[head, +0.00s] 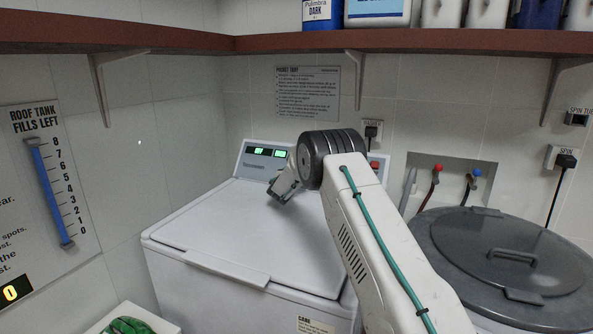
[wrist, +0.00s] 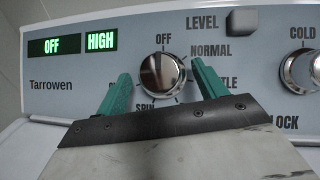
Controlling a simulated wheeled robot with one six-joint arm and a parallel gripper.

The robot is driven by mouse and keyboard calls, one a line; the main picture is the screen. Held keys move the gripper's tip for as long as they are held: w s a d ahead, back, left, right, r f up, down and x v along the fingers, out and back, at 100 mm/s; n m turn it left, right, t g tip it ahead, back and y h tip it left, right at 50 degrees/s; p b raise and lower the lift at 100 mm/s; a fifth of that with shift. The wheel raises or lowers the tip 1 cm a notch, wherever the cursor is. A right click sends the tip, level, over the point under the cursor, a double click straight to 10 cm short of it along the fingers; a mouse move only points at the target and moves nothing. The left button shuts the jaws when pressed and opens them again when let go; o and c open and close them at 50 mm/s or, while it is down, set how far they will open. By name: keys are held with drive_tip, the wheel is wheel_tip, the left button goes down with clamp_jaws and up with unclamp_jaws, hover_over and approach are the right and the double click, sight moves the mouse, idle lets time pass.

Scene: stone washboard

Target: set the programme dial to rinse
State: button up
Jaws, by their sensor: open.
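The programme dial (wrist: 163,72) is a round silver knob on the washer's grey panel in the wrist view. OFF is printed above it, NORMAL at its upper right and SPIN at its lower left. My fingers hide part of the labels on both sides, and I see no word for rinse. A display (wrist: 57,46) left of it reads OFF. My gripper (wrist: 162,67) is open, one green finger either side of the dial, with gaps showing. In the head view my gripper (head: 285,184) is at the panel, and my arm hides the dial.
A second display (wrist: 102,42) reads HIGH. The LEVEL button (wrist: 242,22) and another knob (wrist: 302,70) are to the right. The washer's white lid (head: 250,235) is shut below my gripper. A wooden shelf (head: 420,40) runs overhead; a grey spin tub (head: 515,260) stands right.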

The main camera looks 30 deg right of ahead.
drive_tip(key=shift+w+d, duration=0.25)
drive_tip(key=shift+w, duration=0.05)
drive_tip(key=c, duration=1)
drive_tip(key=shift+m+h, duration=0.3)
drive_tip(key=m+g+h, duration=0.1)
drive_tip(key=m+g, duration=0.1)
drive_tip(key=m, duration=0.2)
drive_tip(key=m+g+h, duration=0.2)
drive_tip(key=m, duration=0.1)
drive_tip(key=shift+w+a+m, duration=0.2)
drive_tip(key=shift+m, duration=0.2)
drive_tip(key=m+g, duration=0.3)
drive_tip(key=m, duration=0.1)
drive_tip(key=shift+w+m+g, duration=0.1)
drive_tip(key=shift+m+g, duration=0.2)
drive_tip(key=shift+m, duration=0.1)
drive_tip(key=shift+m+g, duration=0.9)
drive_tip(key=shift+m, duration=0.3)
drive_tip(key=shift+r+m+g, duration=0.1)
drive_tip(key=shift+m+g, duration=0.4)
drive_tip(key=shift+m, duration=0.2)
